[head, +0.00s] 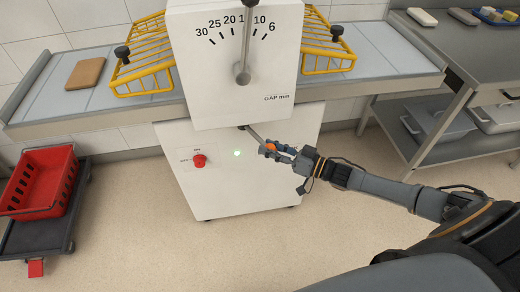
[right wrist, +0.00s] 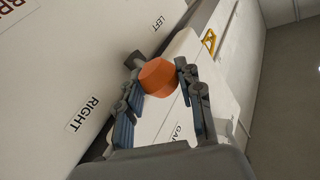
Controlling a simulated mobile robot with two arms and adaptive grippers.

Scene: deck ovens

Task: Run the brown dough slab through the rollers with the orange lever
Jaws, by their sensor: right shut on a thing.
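The brown dough slab (head: 86,73) lies flat on the left table of the white sheeter (head: 235,60). The orange lever knob (head: 271,147) is below the sheeter's head, in front of the white base. My right gripper (head: 275,150) is at the knob. In the right wrist view, the orange knob (right wrist: 158,77) sits between the two fingers of my right gripper (right wrist: 160,82), which are shut on it. The rollers are hidden inside the sheeter. My left gripper is out of view.
Yellow wire guards (head: 143,62) stand on both sides of the head. A gap dial with a grey pointer (head: 242,72) is on its front. A red crate (head: 40,182) stands left; a steel shelf (head: 440,120) right.

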